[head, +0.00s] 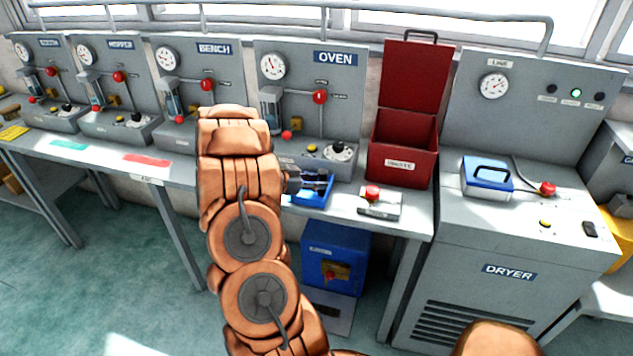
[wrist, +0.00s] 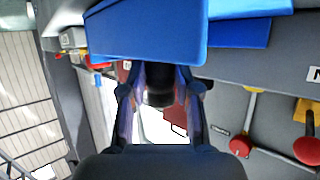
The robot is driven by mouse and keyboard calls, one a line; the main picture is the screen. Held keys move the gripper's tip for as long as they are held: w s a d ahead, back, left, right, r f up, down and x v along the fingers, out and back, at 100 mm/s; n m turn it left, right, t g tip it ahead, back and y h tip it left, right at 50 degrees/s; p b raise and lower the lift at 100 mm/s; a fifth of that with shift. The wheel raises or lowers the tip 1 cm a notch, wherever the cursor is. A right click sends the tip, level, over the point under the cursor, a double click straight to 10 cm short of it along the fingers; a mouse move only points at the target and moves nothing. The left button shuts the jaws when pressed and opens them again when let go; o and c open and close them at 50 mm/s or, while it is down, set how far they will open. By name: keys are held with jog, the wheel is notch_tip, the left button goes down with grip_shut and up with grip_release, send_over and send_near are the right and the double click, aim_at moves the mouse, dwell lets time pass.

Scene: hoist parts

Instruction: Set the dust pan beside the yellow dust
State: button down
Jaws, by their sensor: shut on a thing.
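The blue dust pan (head: 314,200) is at the bench front below the OVEN panel, partly hidden by my arm. In the wrist view the blue pan (wrist: 150,38) fills the top middle, with a dark handle (wrist: 160,88) between my fingers. My gripper (wrist: 160,85) is shut on that handle; in the head view my gripper (head: 312,182) shows only partly, at the pan. I cannot tell whether the pan touches the bench. A flat yellow patch (head: 13,132), likely the yellow dust, lies on the bench at the far left, well away from the pan.
Teal (head: 70,145) and red (head: 148,160) patches lie on the bench left of my arm. A red open box (head: 403,150) and a red-button box (head: 380,201) stand right of the pan. Gauge panels line the back. A blue-lidded case (head: 487,173) sits on the dryer.

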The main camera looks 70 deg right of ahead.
jog(key=shift+f, duration=0.1)
jog(key=c, duration=0.8)
grip_release()
